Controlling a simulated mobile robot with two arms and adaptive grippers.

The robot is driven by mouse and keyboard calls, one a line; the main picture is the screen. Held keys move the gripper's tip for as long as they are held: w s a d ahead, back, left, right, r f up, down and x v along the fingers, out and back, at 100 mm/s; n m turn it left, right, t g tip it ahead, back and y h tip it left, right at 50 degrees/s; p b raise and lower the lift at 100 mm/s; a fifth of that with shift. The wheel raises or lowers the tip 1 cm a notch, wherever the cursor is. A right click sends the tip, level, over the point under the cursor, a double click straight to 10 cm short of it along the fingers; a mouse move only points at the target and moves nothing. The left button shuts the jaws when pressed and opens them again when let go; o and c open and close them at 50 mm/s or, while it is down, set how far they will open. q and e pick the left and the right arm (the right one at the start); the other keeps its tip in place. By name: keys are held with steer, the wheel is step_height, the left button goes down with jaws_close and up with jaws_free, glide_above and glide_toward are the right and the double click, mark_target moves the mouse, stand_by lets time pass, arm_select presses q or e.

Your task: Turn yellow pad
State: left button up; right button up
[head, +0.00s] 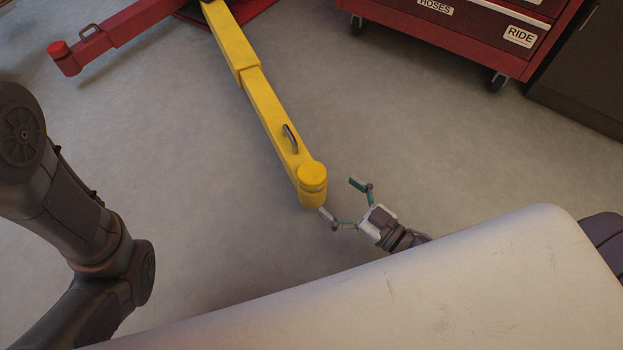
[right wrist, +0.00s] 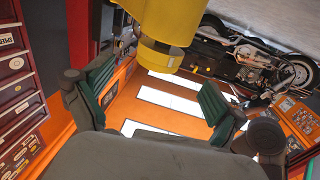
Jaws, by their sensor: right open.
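The yellow pad (head: 312,176) is a round yellow cap on the end of the yellow lift arm (head: 262,100) in the head view. In the right wrist view the pad (right wrist: 158,56) hangs at the top centre, beyond and between the fingers. My right gripper (head: 342,200) is open and empty just right of the pad in the head view. Its two green-padded fingers also show in the right wrist view (right wrist: 157,95). I see no clear contact with the pad. My left arm comes in at the left, but its gripper is out of view.
A red lift arm (head: 110,30) with a red pad lies at the upper left. A red tool cabinet (head: 455,30) on casters stands at the upper right, beside a dark cabinet (head: 588,70). Grey floor is clear around the yellow arm. The right wrist view shows a motorcycle (right wrist: 235,62).

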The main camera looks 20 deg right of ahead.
mark_target(312, 175)
steer(key=b+x, duration=0.2)
steer(key=x, duration=0.4)
steer(key=shift+w+a+f+b, duration=0.15)
steer(key=shift+w+a+b, duration=0.1)
steer(key=shift+b, duration=0.1)
steer(key=shift+w+a, duration=0.3)
steer(key=shift+w, duration=0.35)
steer(key=shift+c, duration=0.2)
